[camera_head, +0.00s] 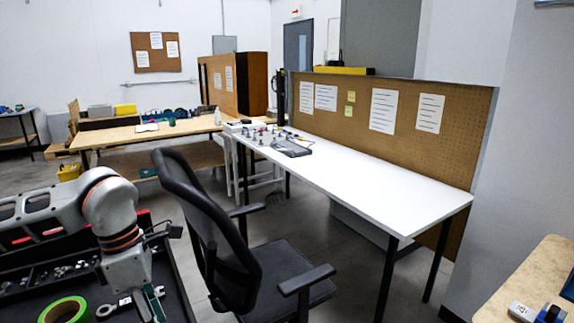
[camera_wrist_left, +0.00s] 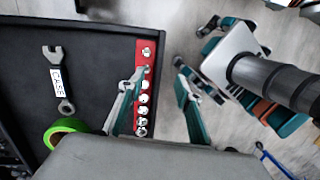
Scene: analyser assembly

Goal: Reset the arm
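My left arm (camera_head: 110,215) comes in from the left in the head view and hangs over a black tool surface (camera_head: 90,250). Its gripper (camera_head: 152,303) points down near the right edge of that surface, partly cut off by the frame. In the left wrist view the two teal and grey fingers of the left gripper (camera_wrist_left: 158,85) are spread apart with nothing between them. The left finger overlaps a red strip (camera_wrist_left: 146,50) holding several shiny round pieces. My right arm and gripper are not seen in the head view.
A wrench (camera_wrist_left: 60,80) and green tape roll (camera_wrist_left: 66,130) lie on the tool surface. A black office chair (camera_head: 235,255) stands beside it. A long white table (camera_head: 360,185) holds small parts at its far end; its near half is clear. A wooden bench (camera_head: 145,132) stands behind.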

